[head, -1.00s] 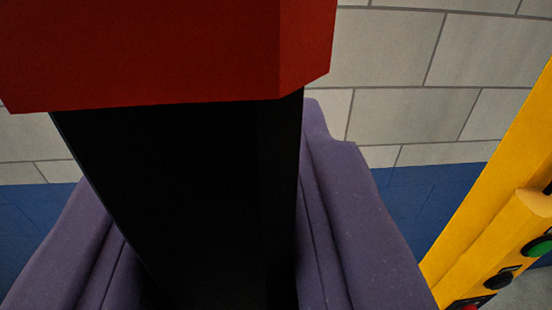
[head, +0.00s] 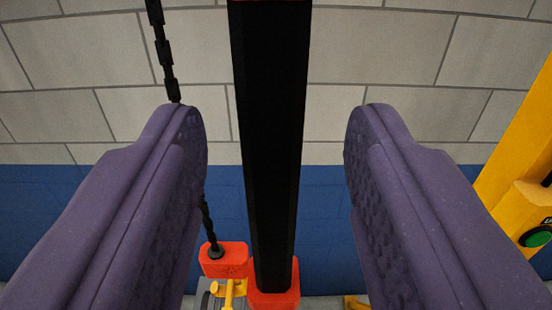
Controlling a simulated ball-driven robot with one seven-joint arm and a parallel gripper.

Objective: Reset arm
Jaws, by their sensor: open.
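My gripper (head: 276,120) shows as two purple padded fingers, one on each side of the view. It is open wide, with a clear gap on both sides of a black upright bar (head: 270,130). The bar stands beyond the fingers and touches neither as far as I can see. A red piece shows at its top edge and a red block (head: 272,298) at its foot.
A dark chain (head: 161,45) hangs at the left, partly hidden by the left finger, above a red block (head: 224,260) with a yellow part under it. A yellow post (head: 520,150) with a green button (head: 536,236) stands at the right. Behind is a grey and blue block wall (head: 400,60).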

